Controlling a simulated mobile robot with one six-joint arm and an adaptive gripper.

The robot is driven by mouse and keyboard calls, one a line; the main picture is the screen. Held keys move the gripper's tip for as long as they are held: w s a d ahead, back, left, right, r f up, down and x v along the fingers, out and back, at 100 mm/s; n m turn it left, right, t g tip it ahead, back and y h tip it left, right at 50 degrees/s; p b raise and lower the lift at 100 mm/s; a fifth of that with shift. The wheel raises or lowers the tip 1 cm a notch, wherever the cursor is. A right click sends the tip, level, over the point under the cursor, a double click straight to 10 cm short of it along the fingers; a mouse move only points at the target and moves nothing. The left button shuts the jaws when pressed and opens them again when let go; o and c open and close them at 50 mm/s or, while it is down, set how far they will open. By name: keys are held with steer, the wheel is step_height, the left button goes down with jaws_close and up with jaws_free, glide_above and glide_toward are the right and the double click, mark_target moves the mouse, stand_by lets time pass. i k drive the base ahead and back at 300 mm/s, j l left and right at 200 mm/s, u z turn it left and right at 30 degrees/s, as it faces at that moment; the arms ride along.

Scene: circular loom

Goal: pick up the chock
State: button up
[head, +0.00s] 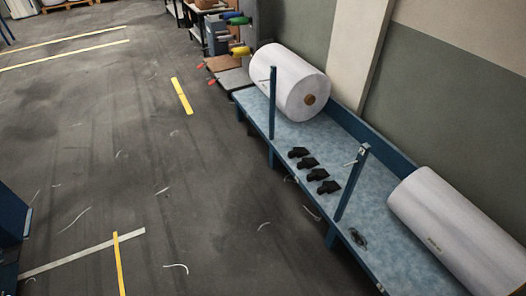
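Several small black wedge-shaped pieces that look like chocks lie in a row on the blue-topped bench (320,140). The farthest chock (298,152) and the nearest chock (329,187) mark the ends of the row. The row sits between two blue upright posts, close to the bench's open front edge. My gripper is not in view, so its state and its distance from the chocks do not show.
A large white roll (285,82) lies at the bench's far end, another white roll (455,232) at the near end. A blue post (272,105) and a second post (352,180) rise from the front edge. A small dark item (357,238) lies nearer. Floor at left is mostly clear.

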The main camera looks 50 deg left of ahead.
mark_target(329, 186)
steer(key=u, duration=1.4)
